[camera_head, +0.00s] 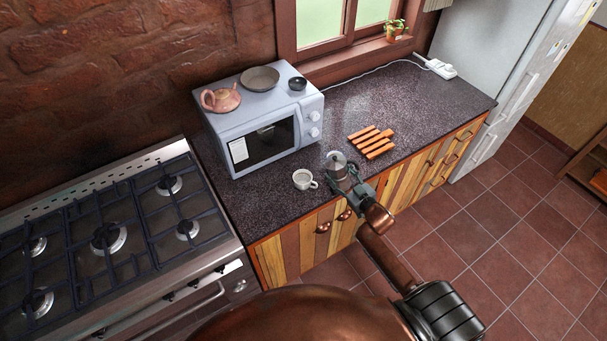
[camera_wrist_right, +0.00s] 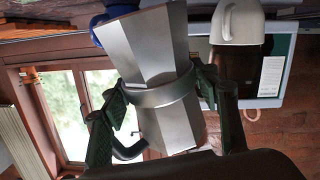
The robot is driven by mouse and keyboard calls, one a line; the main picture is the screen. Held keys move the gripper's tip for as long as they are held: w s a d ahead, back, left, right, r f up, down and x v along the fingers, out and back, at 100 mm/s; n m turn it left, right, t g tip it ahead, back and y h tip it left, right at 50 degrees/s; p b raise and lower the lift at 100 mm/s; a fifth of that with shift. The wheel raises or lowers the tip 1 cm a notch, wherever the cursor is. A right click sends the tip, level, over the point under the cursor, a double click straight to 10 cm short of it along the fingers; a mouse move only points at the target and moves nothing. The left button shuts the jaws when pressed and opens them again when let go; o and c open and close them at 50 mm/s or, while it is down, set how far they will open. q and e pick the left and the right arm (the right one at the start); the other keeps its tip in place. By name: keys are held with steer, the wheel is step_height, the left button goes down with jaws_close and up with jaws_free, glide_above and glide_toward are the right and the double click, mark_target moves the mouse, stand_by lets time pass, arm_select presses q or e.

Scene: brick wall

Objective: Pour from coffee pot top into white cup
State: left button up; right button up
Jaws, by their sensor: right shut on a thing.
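The grey metal coffee pot (camera_head: 338,166) is at the front edge of the counter, just right of the white cup. My right gripper (camera_head: 347,182) is shut on it, with a finger on each side of its faceted body (camera_wrist_right: 155,70) in the wrist view. The pot looks roughly upright in the head view; I cannot tell if it touches the counter. The white cup (camera_head: 304,180) stands upright on the counter, apart from the pot, and shows at the top of the wrist view (camera_wrist_right: 237,22). My left gripper is not in view.
A wooden trivet (camera_head: 372,142) lies right of the pot. The stove (camera_head: 110,240) is at left.

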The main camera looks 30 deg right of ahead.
steer(key=shift+w+a+r+n+g+p, duration=0.15)
steer(key=shift+a+r+n+g+p, duration=0.15)
steer(key=shift+r+n+p, duration=0.2)
steer(key=shift+w+a+f+n+g+h+p, duration=0.15)
steer(key=shift+w+a+n+g+h+p, duration=0.25)
steer(key=shift+a+n+g+p, duration=0.3)
steer(key=shift+w+a+n+p, duration=0.15)
steer(key=shift+n+p, duration=0.2)
steer(key=shift+n, duration=0.05)
steer(key=shift+w+a+f+n+g+h+p, duration=0.1)
steer(key=shift+f+n+g+h+p, duration=0.05)
steer(key=shift+n+g+h+p, duration=0.35)
stand_by(0.5)
steer(key=shift+r+n+g+h+p, duration=0.3)
steer(key=shift+r+n+g+p, duration=0.25)
steer(key=shift+p, duration=0.6)
steer(key=shift+a+f+n+g+h+p, duration=0.1)
steer(key=shift+f+n+g+h+p, duration=0.05)
steer(key=shift+n+g+h+p, duration=0.3)
stand_by(1.0)
steer(key=shift+p, duration=0.3)
steer(key=shift+r+p, duration=0.2)
steer(key=shift+p, duration=0.1)
steer(key=shift+w+a+r+n+h+p, duration=0.15)
steer(key=shift+r+n+h+p, duration=0.35)
steer(key=shift+p, duration=0.7)
